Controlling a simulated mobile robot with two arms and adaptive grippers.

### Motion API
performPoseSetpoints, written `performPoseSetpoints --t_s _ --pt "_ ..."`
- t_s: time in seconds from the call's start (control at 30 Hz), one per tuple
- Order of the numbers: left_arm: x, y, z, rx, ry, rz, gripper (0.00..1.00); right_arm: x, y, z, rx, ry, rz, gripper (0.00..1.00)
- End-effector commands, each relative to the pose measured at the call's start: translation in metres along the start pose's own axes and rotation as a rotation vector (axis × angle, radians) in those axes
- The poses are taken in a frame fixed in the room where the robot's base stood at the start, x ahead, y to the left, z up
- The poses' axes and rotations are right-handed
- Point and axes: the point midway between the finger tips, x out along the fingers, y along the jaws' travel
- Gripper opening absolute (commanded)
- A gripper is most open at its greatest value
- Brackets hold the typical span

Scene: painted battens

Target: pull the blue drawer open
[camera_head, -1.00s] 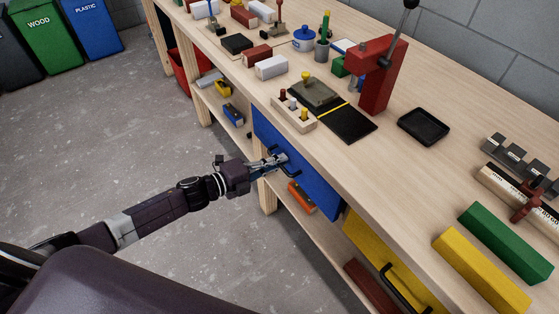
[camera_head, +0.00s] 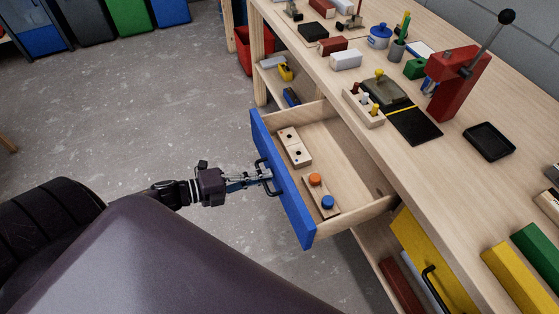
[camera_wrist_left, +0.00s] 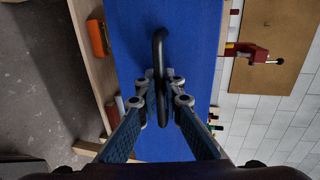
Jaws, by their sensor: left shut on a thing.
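The blue drawer (camera_head: 283,182) stands well open from the workbench in the head view. Its wooden inside shows, with a block with two black dots (camera_head: 294,146) and a board with an orange and a blue knob (camera_head: 321,195) in it. My left gripper (camera_head: 266,176) is shut on the drawer's black handle. In the left wrist view, the fingers (camera_wrist_left: 162,95) close on the dark handle (camera_wrist_left: 159,50) in front of the blue face (camera_wrist_left: 200,45). My right gripper is not in view.
The bench top (camera_head: 430,170) carries a red press (camera_head: 453,85), a black tray (camera_head: 489,141) and several blocks. Grey floor (camera_head: 150,110) lies clear to the left.

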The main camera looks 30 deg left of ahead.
Motion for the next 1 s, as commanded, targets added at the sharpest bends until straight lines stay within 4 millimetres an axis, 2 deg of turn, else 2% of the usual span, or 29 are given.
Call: performPoseSetpoints --t_s 0.1,0.3,0.77,0.8,0.83,1.0 --pt "-0.015 0.004 -0.001 -0.003 0.0 0.002 0.0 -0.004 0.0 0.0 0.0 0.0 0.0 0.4" --pt "-0.029 0.006 -0.001 -0.002 0.001 0.0 0.0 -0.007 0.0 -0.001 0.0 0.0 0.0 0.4" --pt "-0.033 0.008 -0.001 -0.002 0.0 0.0 0.0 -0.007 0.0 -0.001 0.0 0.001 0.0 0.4" --pt "-0.033 0.008 -0.001 -0.002 0.0 0.0 0.09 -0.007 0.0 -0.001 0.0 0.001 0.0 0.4" --pt "-0.033 0.008 -0.001 -0.002 0.0 0.0 0.13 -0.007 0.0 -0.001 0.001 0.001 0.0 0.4" --pt "-0.032 0.007 0.0 -0.001 0.0 -0.001 0.15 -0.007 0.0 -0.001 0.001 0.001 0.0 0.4"
